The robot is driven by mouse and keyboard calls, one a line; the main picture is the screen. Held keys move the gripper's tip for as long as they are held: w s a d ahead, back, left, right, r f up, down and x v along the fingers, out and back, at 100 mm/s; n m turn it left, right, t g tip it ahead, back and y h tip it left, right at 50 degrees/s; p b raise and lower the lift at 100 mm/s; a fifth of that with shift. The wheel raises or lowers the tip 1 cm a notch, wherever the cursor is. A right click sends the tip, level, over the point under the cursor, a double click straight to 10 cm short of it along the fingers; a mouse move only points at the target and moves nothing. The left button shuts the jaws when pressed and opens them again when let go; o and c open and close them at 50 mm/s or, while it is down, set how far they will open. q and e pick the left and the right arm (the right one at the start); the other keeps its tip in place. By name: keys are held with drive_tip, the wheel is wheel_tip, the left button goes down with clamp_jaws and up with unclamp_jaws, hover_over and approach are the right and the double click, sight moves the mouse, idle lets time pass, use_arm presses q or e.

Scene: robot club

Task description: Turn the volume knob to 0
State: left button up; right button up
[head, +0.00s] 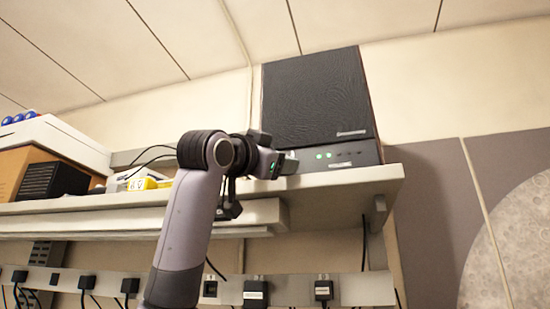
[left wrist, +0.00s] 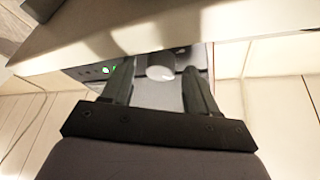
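The speaker (head: 317,100) is a tall dark box with a black front cover, standing on the shelf. My left gripper (head: 284,163) is at the left part of the panel. In the left wrist view the fingers of my left gripper (left wrist: 157,73) are apart, one on each side of the knob. I cannot tell whether they touch it. My right gripper is not in view.
The shelf (head: 385,176) runs under the speaker, with its edge close to my left gripper. A yellow device (head: 143,184), a cardboard box (head: 20,165) and a white box (head: 62,135) are on the left. Power plugs (head: 256,293) and cables hang below.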

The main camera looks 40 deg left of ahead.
use_arm(q)
drive_tip(key=c, duration=0.9)
drive_tip(key=shift+d+f+n, duration=0.1)
drive_tip(key=shift+n, duration=0.4)
drive_tip(key=shift+w+d+n+g+y+b, duration=0.1)
drive_tip(key=shift+n+g+y, duration=0.45)
drive_tip(key=shift+n+y, duration=1.5)
drive_tip(key=shift+w+d+n+g+y+b, duration=0.15)
drive_tip(key=shift+n+g+y, duration=0.5)
drive_tip(key=shift+n, duration=2.65)
drive_tip(key=shift+s+d+n+g+y+b, duration=0.1)
drive_tip(key=shift+n+g+y, duration=0.3)
drive_tip(key=shift+n+y, duration=1.75)
drive_tip(key=shift+n+h, duration=0.35)
drive_tip(key=shift+n, duration=0.35)
